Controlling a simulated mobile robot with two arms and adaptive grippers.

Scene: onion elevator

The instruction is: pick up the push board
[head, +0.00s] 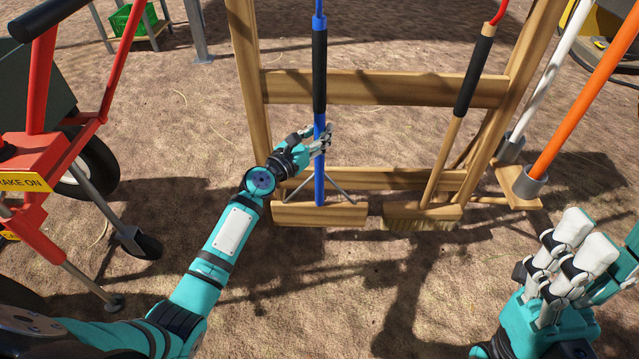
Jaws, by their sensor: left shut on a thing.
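The push board has a long blue pole (319,180) with a black grip sleeve and a flat wooden board (320,214) at its foot, joined by grey braces. It stands nearly upright against the wooden rack. My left gripper (322,141) is shut on the blue pole, just below the black sleeve and above the board. Part of the pole is hidden behind its fingers. My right gripper (590,245) is at the lower right, open and empty, well apart from the rack.
The wooden rack (385,88) stands behind the pole. A broom (425,212) leans right beside the board. A white pole (545,80) and an orange pole (585,100) stand farther right. A red cart (40,145) with wheels is at left. Bare dirt lies in front.

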